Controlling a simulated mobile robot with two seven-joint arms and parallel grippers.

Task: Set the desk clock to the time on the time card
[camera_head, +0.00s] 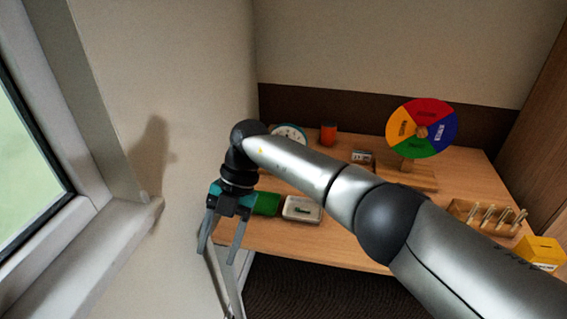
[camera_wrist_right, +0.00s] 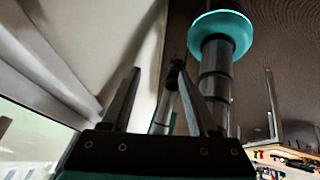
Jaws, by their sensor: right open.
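The desk clock (camera_head: 290,132) stands at the back left of the desk, a round pale face with its lower part hidden behind my right arm. A small pale card in a holder (camera_head: 361,156), possibly the time card, stands near the middle of the desk; its writing is too small to read. My right gripper (camera_head: 217,254) is open and empty, hanging fingers down off the desk's left front corner, well apart from the clock. In the right wrist view its two fingers (camera_wrist_right: 158,72) stand apart with nothing held between them. My left gripper is not seen.
A green block (camera_head: 266,204) and a white tray (camera_head: 302,217) lie at the front left of the desk (camera_head: 345,238). The wall is close on the left.

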